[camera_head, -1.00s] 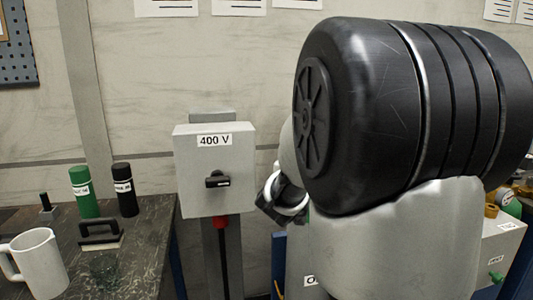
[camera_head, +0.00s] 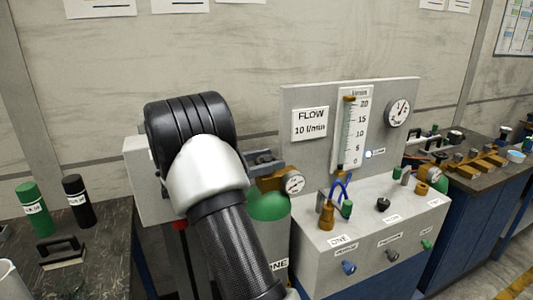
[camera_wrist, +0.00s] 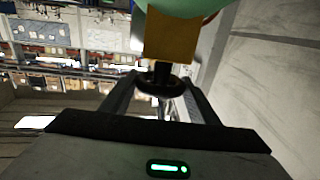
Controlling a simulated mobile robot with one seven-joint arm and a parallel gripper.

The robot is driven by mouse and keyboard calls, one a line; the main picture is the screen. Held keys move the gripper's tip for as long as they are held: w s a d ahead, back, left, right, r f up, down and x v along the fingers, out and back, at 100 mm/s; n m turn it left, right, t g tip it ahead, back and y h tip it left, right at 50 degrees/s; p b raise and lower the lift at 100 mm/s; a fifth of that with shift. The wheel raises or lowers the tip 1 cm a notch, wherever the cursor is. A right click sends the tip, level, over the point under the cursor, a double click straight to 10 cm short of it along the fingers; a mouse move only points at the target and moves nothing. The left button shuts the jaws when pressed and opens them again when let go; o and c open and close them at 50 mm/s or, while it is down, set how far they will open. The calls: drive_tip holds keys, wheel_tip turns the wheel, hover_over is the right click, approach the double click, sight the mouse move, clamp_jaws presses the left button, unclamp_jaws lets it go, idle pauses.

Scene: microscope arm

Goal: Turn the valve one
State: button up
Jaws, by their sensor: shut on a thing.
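A green-topped grey cylinder (camera_head: 268,222) stands behind my arm in the head view. A brass valve (camera_head: 270,184) with a round gauge (camera_head: 293,183) sits on top. My gripper (camera_head: 266,163) is at this valve, its far side partly hidden by my arm. In the wrist view, my gripper (camera_wrist: 163,88) has a finger on each side of a dark round handwheel (camera_wrist: 176,83), shut on it. The handwheel joins the brass valve body (camera_wrist: 170,38), with the green cylinder top (camera_wrist: 185,7) beyond.
A grey panel box (camera_head: 375,225) right of the cylinder carries knobs, a blue hose, a flow tube (camera_head: 352,130) and a dial (camera_head: 398,113). A bench with bottles and a tool stands at left. Another bench (camera_head: 480,170) stands at far right.

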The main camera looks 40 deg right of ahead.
drive_tip(key=shift+d+r+m+g+p, duration=0.15)
drive_tip(key=shift+r+m+g+p, duration=0.15)
drive_tip(key=shift+m+g, duration=0.45)
drive_tip(key=o, duration=1.1)
drive_tip(key=shift+f, duration=0.1)
drive_tip(key=shift+f+n, duration=0.1)
drive_tip(key=shift+n, duration=0.15)
drive_tip(key=shift+w+a, duration=0.1)
drive_tip(key=shift+a, duration=0.25)
drive_tip(key=v, duration=1.6)
drive_tip(key=shift+w+a+r, duration=0.15)
drive_tip(key=shift+a+r, duration=0.05)
drive_tip(key=shift+a, duration=0.15)
